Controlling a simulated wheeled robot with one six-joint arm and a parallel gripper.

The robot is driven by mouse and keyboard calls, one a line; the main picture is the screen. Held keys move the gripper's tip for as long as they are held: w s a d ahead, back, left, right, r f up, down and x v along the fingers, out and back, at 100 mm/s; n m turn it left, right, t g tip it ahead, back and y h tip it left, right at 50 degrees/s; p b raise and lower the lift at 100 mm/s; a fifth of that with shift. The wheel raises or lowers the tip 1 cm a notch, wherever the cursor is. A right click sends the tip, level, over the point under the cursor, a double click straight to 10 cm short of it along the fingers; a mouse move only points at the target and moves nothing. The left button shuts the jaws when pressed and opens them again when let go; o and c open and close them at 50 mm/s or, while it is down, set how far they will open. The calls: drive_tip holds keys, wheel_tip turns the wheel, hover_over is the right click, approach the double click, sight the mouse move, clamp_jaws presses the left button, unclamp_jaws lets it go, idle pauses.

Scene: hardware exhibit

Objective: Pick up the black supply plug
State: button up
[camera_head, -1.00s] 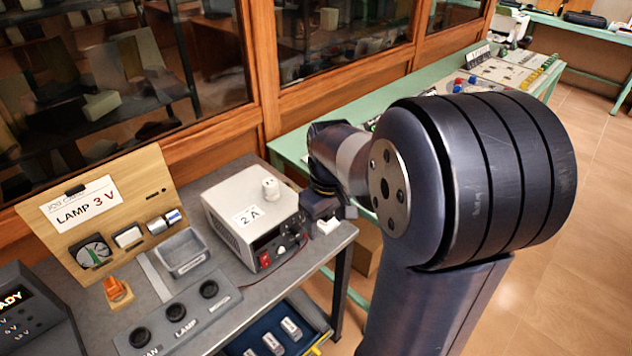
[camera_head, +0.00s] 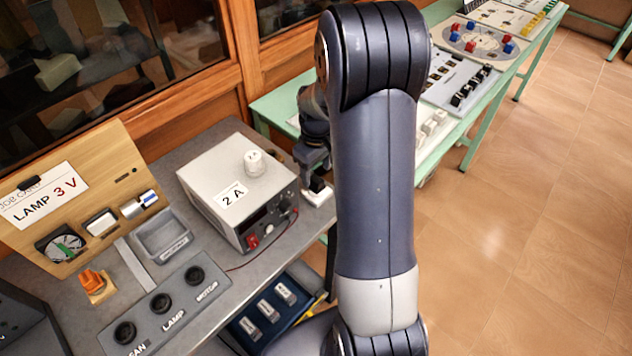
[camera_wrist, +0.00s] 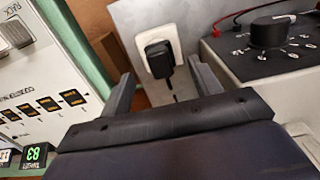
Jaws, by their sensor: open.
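The black supply plug (camera_wrist: 158,58) sits in a white block (camera_wrist: 148,32) on the grey bench top in the wrist view. My gripper (camera_wrist: 161,75) is open, with one finger on each side of the plug in that picture. Nothing is held, and I cannot tell how far the fingertips are from the plug. In the head view my gripper (camera_head: 314,162) is over the bench's right corner, just above the white block (camera_head: 318,195). There the plug is small and mostly hidden by the gripper.
A grey power supply (camera_head: 240,190) marked 2 A stands close to the left of my gripper. A socket panel (camera_head: 160,308), a grey tray (camera_head: 162,235) and an orange plug (camera_head: 93,282) lie farther left. A green table (camera_head: 272,108) stands behind.

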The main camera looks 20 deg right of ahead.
sight(316, 178)
drive_tip(key=shift+w+f, duration=0.1)
drive_tip(key=shift+f, duration=1.85)
drive_tip(key=shift+c, duration=0.2)
drive_tip(key=c, duration=1)
drive_tip(key=shift+c, duration=0.2)
drive_tip(key=shift+r, duration=0.15)
wheel_tip(316, 178, up, 10)
drive_tip(key=shift+f, duration=0.1)
